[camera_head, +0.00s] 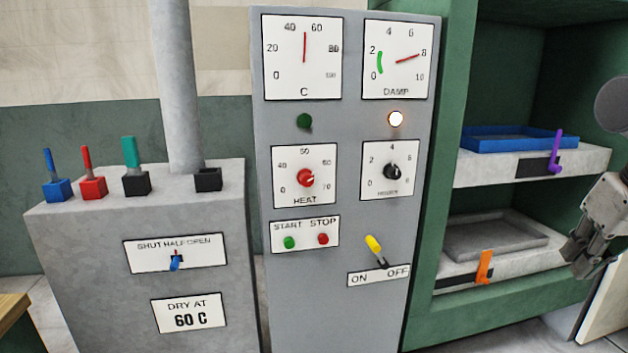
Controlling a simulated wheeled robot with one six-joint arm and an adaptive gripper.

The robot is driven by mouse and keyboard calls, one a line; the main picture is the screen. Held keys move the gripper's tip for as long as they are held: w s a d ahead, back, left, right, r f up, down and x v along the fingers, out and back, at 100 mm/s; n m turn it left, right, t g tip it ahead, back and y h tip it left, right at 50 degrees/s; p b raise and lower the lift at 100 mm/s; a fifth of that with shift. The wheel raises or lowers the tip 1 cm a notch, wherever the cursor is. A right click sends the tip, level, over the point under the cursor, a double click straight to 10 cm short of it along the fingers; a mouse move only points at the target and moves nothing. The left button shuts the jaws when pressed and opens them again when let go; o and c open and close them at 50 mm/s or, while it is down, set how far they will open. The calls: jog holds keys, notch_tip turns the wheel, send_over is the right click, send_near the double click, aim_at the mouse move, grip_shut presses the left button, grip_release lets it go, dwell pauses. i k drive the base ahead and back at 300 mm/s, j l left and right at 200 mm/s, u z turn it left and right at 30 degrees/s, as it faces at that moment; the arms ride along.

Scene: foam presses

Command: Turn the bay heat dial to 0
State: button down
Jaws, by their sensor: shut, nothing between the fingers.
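The heat dial (305,178) is a round red knob on a white plate marked HEAT, on the grey control panel. The plate's scale runs from 0 at the lower left through 40, 50 and 60 to 70 at the lower right. A small pale mark shows on the knob, toward its right side; the exact reading is too small to tell. My gripper (576,262) is at the right edge, in front of the green rack, well away from the dial. It is shut and empty.
Beside the heat dial is a black hours dial (391,171). Below are START (290,242) and STOP (323,239) buttons and a yellow ON/OFF lever (374,245). Gauges sit above.

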aim_at(305, 178)
jog(key=k+j+z, duration=0.15)
jog(key=j, duration=0.25)
jog(key=j+z, duration=0.15)
jog(key=j, duration=0.2)
jog(key=k+j+z, duration=0.15)
jog(key=j, duration=0.2)
jog(key=k+j+z, duration=0.15)
jog(key=j, duration=0.2)
